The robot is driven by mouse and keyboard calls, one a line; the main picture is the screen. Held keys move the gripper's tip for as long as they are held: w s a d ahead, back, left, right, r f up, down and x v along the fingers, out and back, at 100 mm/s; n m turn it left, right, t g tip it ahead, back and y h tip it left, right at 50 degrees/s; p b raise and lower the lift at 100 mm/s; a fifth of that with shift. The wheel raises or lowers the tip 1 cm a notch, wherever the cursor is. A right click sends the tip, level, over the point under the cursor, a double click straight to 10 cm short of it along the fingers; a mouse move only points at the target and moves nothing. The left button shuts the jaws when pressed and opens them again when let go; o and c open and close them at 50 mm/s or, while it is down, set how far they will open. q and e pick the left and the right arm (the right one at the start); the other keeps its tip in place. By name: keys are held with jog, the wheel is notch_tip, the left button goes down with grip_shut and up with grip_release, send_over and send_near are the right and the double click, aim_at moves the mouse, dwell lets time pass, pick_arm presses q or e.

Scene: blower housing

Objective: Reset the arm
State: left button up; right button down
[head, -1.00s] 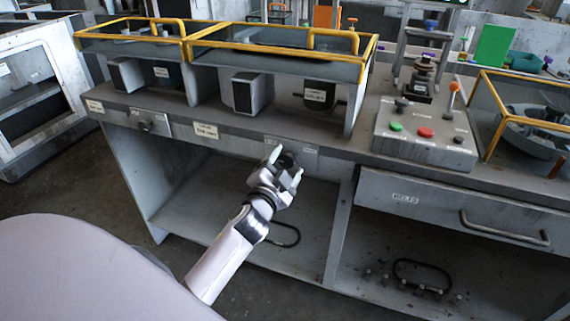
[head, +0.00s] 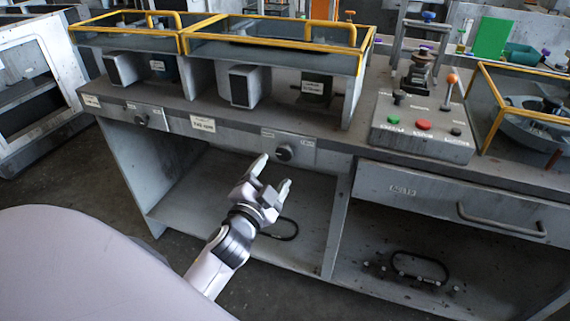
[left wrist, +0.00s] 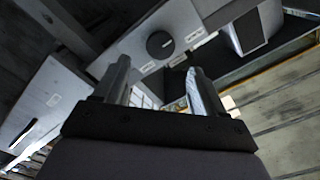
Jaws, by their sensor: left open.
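My left gripper (head: 271,174) is open and empty in the head view. It is in front of the workbench, just below a dark round knob (head: 284,152) on the bench's front edge, and apart from it. In the left wrist view the two fingers of the left gripper (left wrist: 156,82) are spread with nothing between them. The knob (left wrist: 160,45) shows beyond the fingertips there. My right gripper is not in view.
The workbench (head: 240,126) carries yellow-framed guards (head: 273,44), a control box (head: 422,128) with buttons and a lever, and a second knob (head: 141,119). A drawer (head: 420,204) with a bar handle is at right. Open shelves lie below.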

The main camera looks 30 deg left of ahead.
pick_arm(q)
jog(key=s+d+f+n+g+h+p, duration=0.2)
jog(key=s+d+f, duration=0.4)
jog(key=s, duration=0.3)
jog(key=s+d+f+n+g+h+p, duration=0.2)
jog(key=s+d+f+g+h+p, duration=0.2)
jog(key=s, duration=0.5)
notch_tip(320, 180, down, 3)
jog(key=shift+s+d+r+g+h+p, duration=0.25)
jog(key=shift+d+g+p, duration=0.3)
jog(key=shift+d, duration=0.5)
jog(key=shift+w, duration=0.15)
